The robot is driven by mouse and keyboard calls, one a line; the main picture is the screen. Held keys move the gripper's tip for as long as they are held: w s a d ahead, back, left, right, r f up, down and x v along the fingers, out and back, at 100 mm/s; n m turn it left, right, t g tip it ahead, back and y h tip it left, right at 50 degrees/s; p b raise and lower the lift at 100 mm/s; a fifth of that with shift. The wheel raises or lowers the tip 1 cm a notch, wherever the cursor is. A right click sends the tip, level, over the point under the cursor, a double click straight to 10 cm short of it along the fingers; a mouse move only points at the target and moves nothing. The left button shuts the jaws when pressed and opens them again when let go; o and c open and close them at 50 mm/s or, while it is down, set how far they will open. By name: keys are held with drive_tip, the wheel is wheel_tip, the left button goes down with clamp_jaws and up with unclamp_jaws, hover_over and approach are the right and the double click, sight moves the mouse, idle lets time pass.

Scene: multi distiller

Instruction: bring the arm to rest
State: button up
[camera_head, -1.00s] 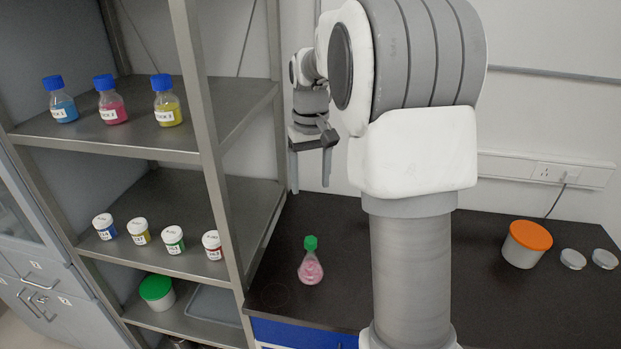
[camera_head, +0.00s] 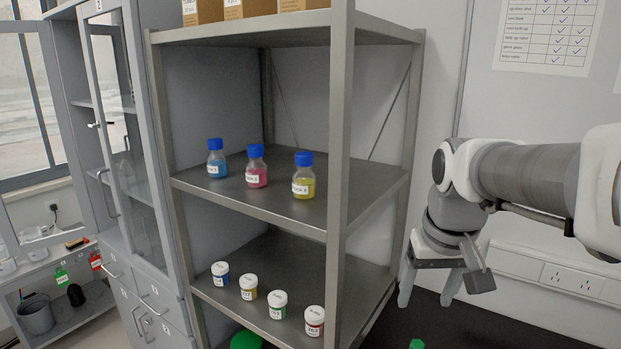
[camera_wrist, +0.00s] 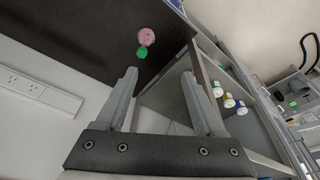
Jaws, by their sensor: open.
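My gripper (camera_head: 427,290) hangs fingers-down at the right of the head view, between the shelf rack and the wall, above the dark bench. Its two fingers are apart with nothing between them. The wrist view also shows my open gripper (camera_wrist: 160,88). Beyond the fingertips a flask with pink content (camera_wrist: 146,37) and a green cap (camera_wrist: 142,53) stands on the dark bench (camera_wrist: 90,30). In the head view only the top of the green cap (camera_head: 416,344) shows at the bottom edge. My arm reaches in from the right.
A metal shelf rack (camera_head: 338,130) stands close left of my gripper. It holds blue-capped bottles (camera_head: 256,170) and small white-lidded jars (camera_head: 249,287). A wall socket strip (camera_head: 560,276) is on the right. A cabinet (camera_head: 150,190) stands at the left.

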drive_tip(key=s+a+f+t, duration=0.2)
drive_tip(key=s+a, duration=0.1)
drive_tip(key=s, duration=0.9)
drive_tip(key=shift+s+a+t, duration=0.3)
drive_tip(key=shift+a+t, duration=0.05)
drive_tip(key=shift+t, duration=0.05)
